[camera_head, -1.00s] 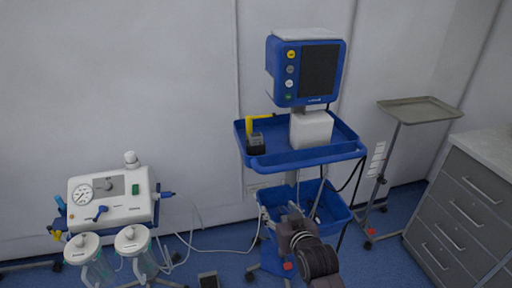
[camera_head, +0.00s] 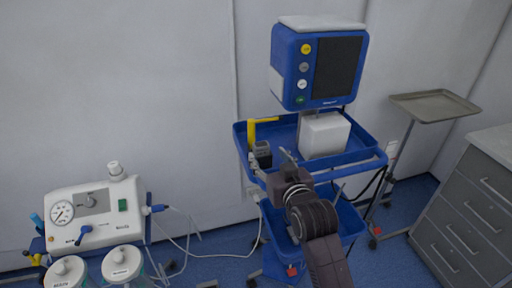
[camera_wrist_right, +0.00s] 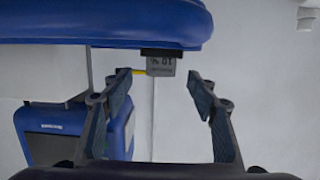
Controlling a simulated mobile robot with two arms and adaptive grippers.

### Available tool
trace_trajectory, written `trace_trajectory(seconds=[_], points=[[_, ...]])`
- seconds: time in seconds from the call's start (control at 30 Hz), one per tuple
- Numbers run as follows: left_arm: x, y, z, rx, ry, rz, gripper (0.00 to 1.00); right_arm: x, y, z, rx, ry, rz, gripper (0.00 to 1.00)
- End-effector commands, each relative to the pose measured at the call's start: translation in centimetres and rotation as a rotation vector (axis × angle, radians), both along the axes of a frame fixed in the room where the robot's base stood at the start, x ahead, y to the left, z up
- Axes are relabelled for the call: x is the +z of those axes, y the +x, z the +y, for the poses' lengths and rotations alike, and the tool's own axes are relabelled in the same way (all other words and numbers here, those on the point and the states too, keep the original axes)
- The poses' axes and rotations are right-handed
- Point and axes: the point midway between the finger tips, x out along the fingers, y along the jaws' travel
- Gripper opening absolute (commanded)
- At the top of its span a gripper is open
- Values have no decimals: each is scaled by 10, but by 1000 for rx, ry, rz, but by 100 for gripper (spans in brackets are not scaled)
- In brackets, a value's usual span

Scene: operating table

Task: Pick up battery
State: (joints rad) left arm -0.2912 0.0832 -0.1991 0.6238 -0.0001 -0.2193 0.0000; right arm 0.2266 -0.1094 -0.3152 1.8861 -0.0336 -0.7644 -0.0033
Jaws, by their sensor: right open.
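The battery, a small dark grey block (camera_head: 262,154), stands at the left end of the blue tray (camera_head: 345,171) of the monitor cart. My left gripper is not in view.
A yellow handle-like object (camera_head: 256,130) stands just behind the battery. A blue monitor (camera_head: 318,66) on a white box (camera_head: 324,134) is to the right on the tray. A suction unit (camera_head: 95,212) stands left, a metal stand tray (camera_head: 434,105) and grey drawers (camera_head: 466,210) right.

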Motion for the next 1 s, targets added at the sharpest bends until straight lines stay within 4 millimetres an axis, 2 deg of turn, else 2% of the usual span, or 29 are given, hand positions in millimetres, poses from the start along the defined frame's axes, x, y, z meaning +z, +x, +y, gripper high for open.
trace_trajectory(seconds=[0.17,0.47,0.8,1.0], points=[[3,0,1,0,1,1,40,-2,15,5,0,0,0,54],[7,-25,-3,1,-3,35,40,-6,32,11,0,0,1,54],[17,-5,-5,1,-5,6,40,-15,65,22,0,0,0,54],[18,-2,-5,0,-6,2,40,-17,70,24,0,0,0,54]])
